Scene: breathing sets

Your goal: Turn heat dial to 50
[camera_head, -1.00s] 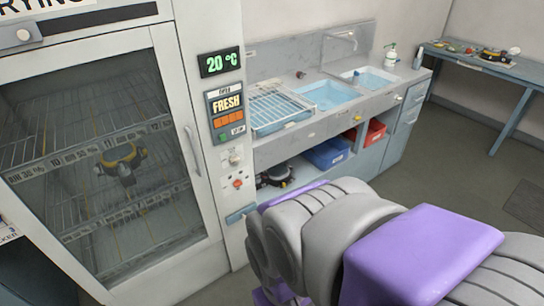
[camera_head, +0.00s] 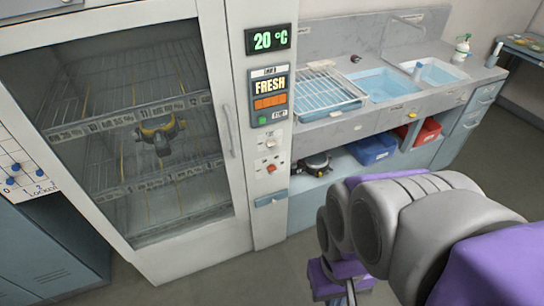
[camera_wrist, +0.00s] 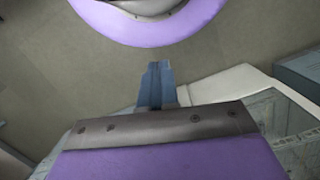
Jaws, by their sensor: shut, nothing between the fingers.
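The drying cabinet's control column (camera_head: 265,215) stands right of its glass door in the head view. Its display (camera_head: 269,39) reads 20 °C. Below the FRESH panel (camera_head: 270,92) is a small pale dial (camera_head: 270,143), with a red control (camera_head: 271,168) under it. The dial's markings are too small to read. My gripper (camera_wrist: 157,72) is shut and empty in the wrist view, with grey floor behind it. In the head view my arm is at the lower right, well apart from the dial.
The cabinet door (camera_head: 145,235) is closed, with a yellow-and-black breathing set part (camera_head: 160,132) on a rack inside. To the right is a sink counter (camera_head: 345,125) with a blue bin (camera_head: 372,149) and a red bin (camera_head: 427,131) below. Floor is clear before the cabinet.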

